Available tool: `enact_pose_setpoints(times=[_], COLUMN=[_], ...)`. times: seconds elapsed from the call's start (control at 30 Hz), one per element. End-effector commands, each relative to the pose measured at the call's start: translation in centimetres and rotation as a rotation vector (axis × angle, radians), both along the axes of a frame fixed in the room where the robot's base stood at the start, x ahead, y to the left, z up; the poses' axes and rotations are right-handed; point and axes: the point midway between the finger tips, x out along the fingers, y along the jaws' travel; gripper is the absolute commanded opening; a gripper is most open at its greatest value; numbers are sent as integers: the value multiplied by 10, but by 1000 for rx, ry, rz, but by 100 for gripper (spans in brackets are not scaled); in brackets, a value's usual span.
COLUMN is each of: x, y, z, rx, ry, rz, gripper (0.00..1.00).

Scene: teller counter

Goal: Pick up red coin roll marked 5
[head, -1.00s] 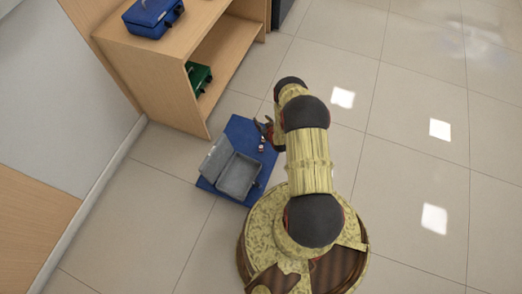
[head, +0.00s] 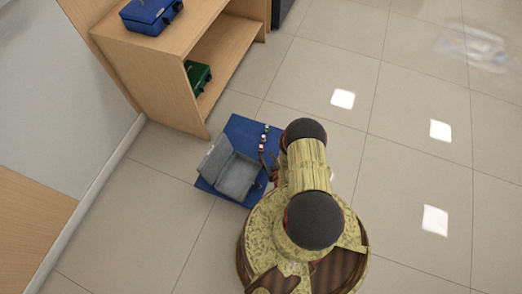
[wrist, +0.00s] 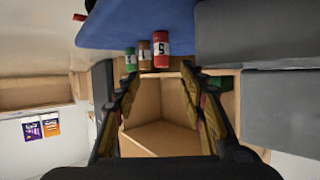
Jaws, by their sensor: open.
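The red coin roll (wrist: 161,50) has a white band with a dark mark that looks like a 5. In the wrist view it is the rightmost and largest-looking of three rolls, beside a brown roll (wrist: 144,50) and a green roll (wrist: 130,60). The wrist picture appears upside down, with the rolls against the blue surface (wrist: 200,28). My gripper (wrist: 160,76) is open and empty, its fingers spread to either side below the red roll in the picture, apart from it. In the head view my gripper (head: 268,163) is over the blue surface, near the rolls, which are tiny there.
An open grey cash box (head: 237,177) with its lid raised stands on the blue surface (head: 242,128), left of my gripper. A wooden shelf unit (head: 160,68) behind holds a blue box (head: 150,14) and a green box (head: 198,75). Floor to the right is clear.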

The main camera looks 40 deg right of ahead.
Motion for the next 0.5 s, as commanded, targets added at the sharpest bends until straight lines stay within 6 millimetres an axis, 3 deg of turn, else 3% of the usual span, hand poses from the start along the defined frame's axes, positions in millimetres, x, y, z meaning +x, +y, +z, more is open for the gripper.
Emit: enact_pose_setpoints(times=[0.1, 0.37, 0.5], x=[18, 35, 53], y=[-5, -10, -13], z=[-10, -15, -23], rx=[-2, -1, -2], ry=[0, 0, -2], rz=[2, 0, 3], gripper=[41, 41, 41])
